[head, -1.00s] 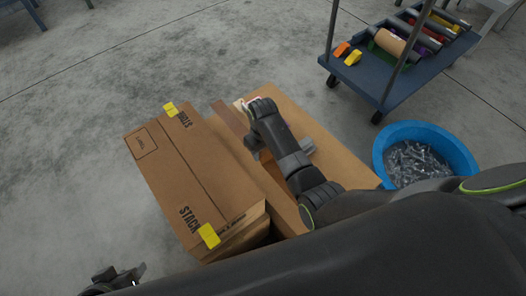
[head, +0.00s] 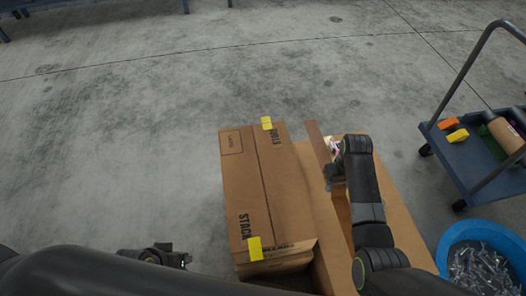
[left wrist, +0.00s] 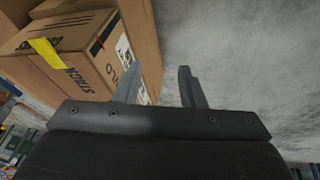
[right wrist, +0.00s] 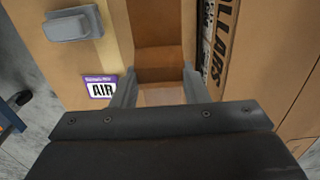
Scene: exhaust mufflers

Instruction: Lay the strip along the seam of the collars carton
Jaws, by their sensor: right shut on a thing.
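The collars carton (head: 262,190) is a brown box with a lengthwise seam along its top and a yellow tab at each end. Its side, with part of its name, shows in the right wrist view (right wrist: 222,45). My right gripper (right wrist: 158,92) is shut on a long brown strip (right wrist: 158,35). In the head view the strip (head: 316,142) lies just right of the carton's far end, apart from the seam. My left gripper (head: 172,257) is low, left of the carton's near end. Its fingers are apart and empty in the left wrist view (left wrist: 157,78).
A tan surface (head: 405,225) lies right of the carton. A purple-edged "AIR" label (right wrist: 101,88) and a grey block (right wrist: 70,24) are on it. A blue tub (head: 450,240) of metal parts and a blue cart (head: 452,157) stand at right. Floor left of the carton is clear.

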